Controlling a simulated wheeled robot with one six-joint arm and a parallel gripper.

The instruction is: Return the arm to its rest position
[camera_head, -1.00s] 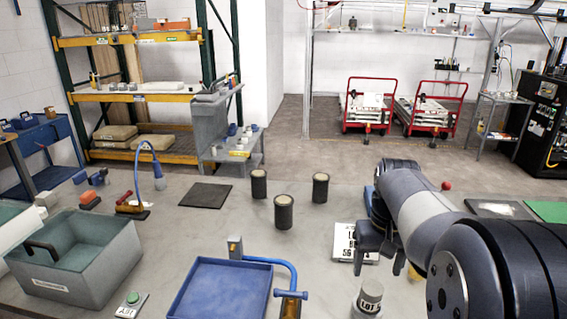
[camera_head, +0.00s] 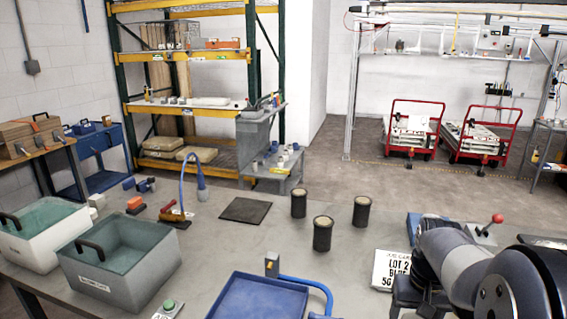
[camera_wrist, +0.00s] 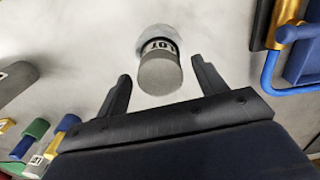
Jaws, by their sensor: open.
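My gripper (camera_head: 420,298) is at the lower right of the head view, partly cut off by the bottom edge, with my arm reaching in from the right. In the wrist view its two dark fingers (camera_wrist: 161,74) are spread apart with nothing held. A grey cylinder (camera_wrist: 160,73) with a LOT label shows between the fingers in that picture, with a gap on each side. I cannot tell how far beyond the fingertips it is.
Several dark cylinders, one of them (camera_head: 322,234) nearest, stand mid-table near a black mat (camera_head: 245,209). A blue tray (camera_head: 262,295) is at the front. Grey bins, one of them (camera_head: 118,280) nearer, stand left. A red-knobbed lever (camera_head: 496,219) stands behind my arm.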

